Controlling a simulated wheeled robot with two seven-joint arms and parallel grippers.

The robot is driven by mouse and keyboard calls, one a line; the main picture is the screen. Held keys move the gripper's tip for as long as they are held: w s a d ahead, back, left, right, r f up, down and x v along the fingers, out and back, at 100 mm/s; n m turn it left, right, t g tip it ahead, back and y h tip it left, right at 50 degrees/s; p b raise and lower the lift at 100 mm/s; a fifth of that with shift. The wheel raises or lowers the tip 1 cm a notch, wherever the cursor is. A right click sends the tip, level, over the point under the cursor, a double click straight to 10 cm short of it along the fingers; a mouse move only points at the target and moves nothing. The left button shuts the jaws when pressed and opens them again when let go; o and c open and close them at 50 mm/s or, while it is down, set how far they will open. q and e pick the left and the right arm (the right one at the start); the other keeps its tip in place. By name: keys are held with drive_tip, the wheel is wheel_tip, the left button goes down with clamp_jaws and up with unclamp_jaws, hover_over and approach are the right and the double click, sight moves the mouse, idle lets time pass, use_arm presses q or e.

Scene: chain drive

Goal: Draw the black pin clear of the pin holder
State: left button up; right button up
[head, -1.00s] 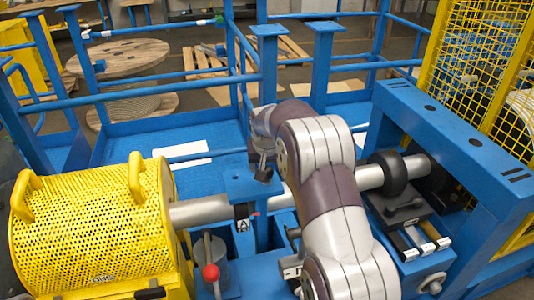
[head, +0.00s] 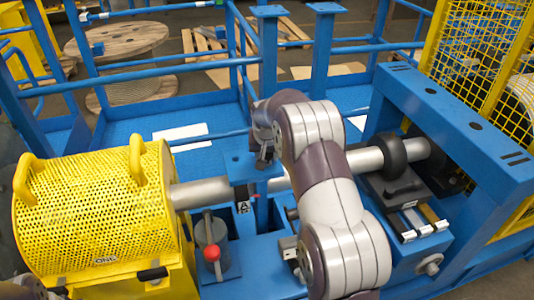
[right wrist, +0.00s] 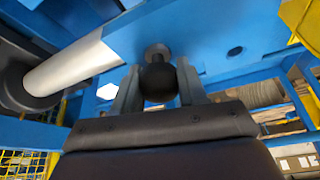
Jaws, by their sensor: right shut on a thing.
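The black pin shows in the right wrist view as a round black head (right wrist: 158,82) below a grey round collar, against a blue surface. My right gripper (right wrist: 158,90) has one finger on each side of the black head and is shut on it. In the head view my right gripper (head: 264,154) is at the blue plate (head: 240,170), which seems to be the pin holder. The pin is hidden there by my gripper. I cannot tell how deep its shank sits. My left gripper is not in view.
A yellow perforated guard (head: 95,215) stands at the left, with a grey shaft (head: 200,194) running right from it. A red-knobbed lever (head: 212,254) stands in front. A blue frame (head: 450,130) and a black roller (head: 391,156) are at the right.

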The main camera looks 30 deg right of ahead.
drive_tip(key=shift+w+r+p, duration=0.1)
drive_tip(key=shift+r+p, duration=0.5)
drive_tip(key=shift+r, duration=0.15)
wheel_tip(320, 180, up, 12)
drive_tip(key=p, duration=0.9)
drive_tip(key=shift+f, duration=0.2)
